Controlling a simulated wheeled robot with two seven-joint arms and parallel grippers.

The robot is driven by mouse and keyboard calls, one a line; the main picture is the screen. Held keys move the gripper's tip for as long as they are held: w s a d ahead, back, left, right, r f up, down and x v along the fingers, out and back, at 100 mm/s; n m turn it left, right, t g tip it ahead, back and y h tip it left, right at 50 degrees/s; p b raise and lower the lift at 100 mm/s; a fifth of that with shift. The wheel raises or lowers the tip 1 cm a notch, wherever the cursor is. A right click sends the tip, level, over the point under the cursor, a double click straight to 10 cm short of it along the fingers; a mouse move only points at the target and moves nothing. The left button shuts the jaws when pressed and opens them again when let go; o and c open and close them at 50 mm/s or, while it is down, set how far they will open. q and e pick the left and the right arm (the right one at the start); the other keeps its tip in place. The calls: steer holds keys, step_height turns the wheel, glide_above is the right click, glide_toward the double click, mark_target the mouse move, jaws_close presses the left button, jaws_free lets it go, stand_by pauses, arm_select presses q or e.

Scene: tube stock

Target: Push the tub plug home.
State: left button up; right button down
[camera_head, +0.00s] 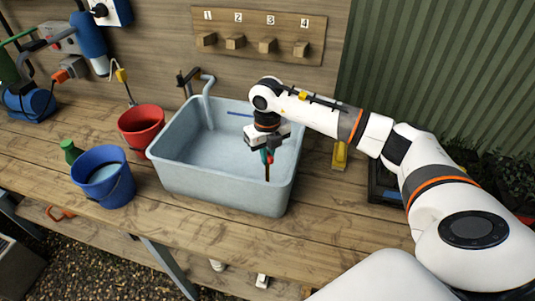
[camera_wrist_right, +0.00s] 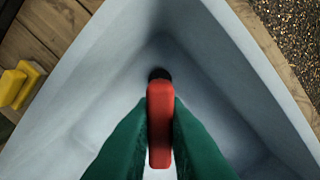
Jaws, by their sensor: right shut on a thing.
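The grey-blue tub (camera_head: 215,188) stands on the wooden bench. My right gripper (camera_head: 267,156) is inside it, near its right side and pointing down. In the right wrist view its green fingers (camera_wrist_right: 160,140) are shut on a red handle (camera_wrist_right: 160,115). A dark round end (camera_wrist_right: 159,74), which looks like the plug, shows beyond the handle, close to a tub corner. I cannot tell whether this end sits in a drain hole or is held above the floor. The tub floor around the tip is partly hidden by the fingers. My left gripper is not in view.
A red bucket (camera_head: 141,128) and a blue bucket (camera_head: 103,178) stand left of the tub. A tap (camera_head: 207,95) rises behind it. A yellow object (camera_head: 339,154) sits to its right. A numbered peg board (camera_head: 258,35) hangs above. The front bench strip is clear.

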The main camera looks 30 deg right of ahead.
steer(key=shift+f+b, duration=0.3)
steer(key=shift+b, duration=0.05)
stand_by(0.5)
stand_by(0.4)
steer(key=c, duration=1.4)
jaws_free()
steer(key=shift+o, duration=0.2)
steer(key=shift+r, duration=0.1)
steer(key=shift+r, duration=0.3)
step_height(320, 180, up, 11)
steer(key=b, duration=0.3)
steer(key=shift+r, duration=0.15)
